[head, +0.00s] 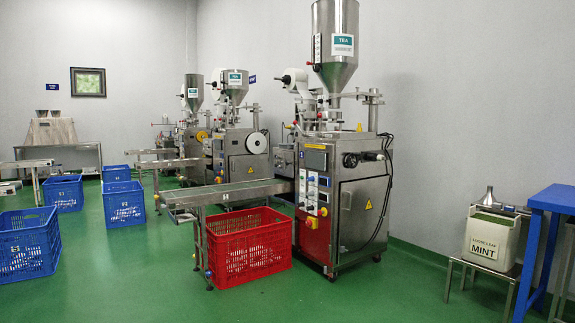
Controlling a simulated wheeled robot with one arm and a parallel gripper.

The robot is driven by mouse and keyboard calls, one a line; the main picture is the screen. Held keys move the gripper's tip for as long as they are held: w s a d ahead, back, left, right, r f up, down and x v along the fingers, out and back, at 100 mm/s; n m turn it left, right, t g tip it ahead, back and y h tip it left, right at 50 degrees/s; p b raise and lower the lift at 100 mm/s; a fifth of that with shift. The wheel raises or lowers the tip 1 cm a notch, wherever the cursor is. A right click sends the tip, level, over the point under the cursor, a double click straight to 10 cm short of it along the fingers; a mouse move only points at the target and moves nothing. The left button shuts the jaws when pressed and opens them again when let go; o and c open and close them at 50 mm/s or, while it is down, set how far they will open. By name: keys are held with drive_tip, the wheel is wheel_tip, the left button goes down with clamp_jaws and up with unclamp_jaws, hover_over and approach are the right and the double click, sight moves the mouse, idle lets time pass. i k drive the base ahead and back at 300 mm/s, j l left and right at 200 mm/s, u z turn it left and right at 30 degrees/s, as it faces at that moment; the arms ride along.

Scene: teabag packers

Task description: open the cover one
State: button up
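The nearest teabag packer (330,185) stands at the middle right of the head view. It is a steel machine with a control panel (310,195). A steel cabinet door (363,210) with a yellow warning sticker is on its front right and looks shut. A hopper (335,40) with a TEA label stands on top; its upper rim is at the picture edge, so I cannot tell whether it is covered. No part is clearly marked as cover one. My gripper is out of view.
A red crate (247,250) and a conveyor (225,193) stand left of the packer. Several blue crates (28,247) lie farther left, with more packers (240,150) behind. A mint container (492,240) on a stool and a blue table (553,198) are at right. Green floor in front is clear.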

sight(283, 161)
drive_tip(key=i+j+u, duration=0.25)
drive_tip(key=i, duration=0.25)
drive_tip(key=i+u, duration=0.25)
drive_tip(key=i, duration=2.4)
drive_tip(key=j+u, duration=0.05)
drive_tip(key=j, duration=0.05)
